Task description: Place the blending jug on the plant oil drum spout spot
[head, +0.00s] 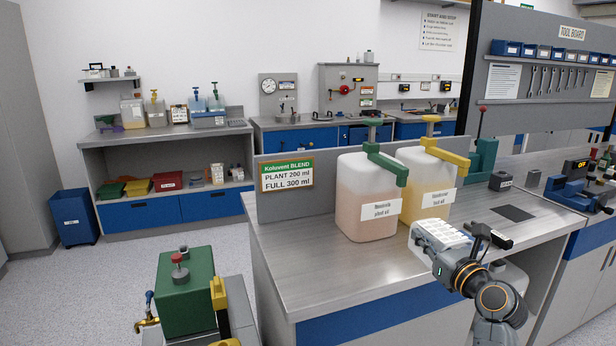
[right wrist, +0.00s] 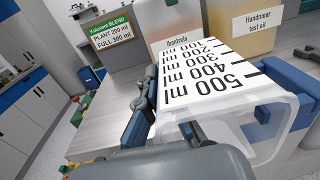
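The blending jug (head: 438,236) is a clear jug with a white scale panel at the bench's front edge. In the right wrist view the jug (right wrist: 215,85) fills the middle, its 500 ml end near the camera. The plant oil drum (head: 362,195) is pinkish with a green pump spout (head: 386,164). It stands behind and left of the jug. The spot under its spout is not clearly visible. My left gripper is not in view.
A yellow-pump drum (head: 425,180) stands right of the plant oil drum, close behind the jug. A sign (head: 287,174) reads PLANT 200 ml, FULL 300 ml. The bench's left front (head: 300,270) is clear. A green tank (head: 186,290) with a brass tap stands at lower left.

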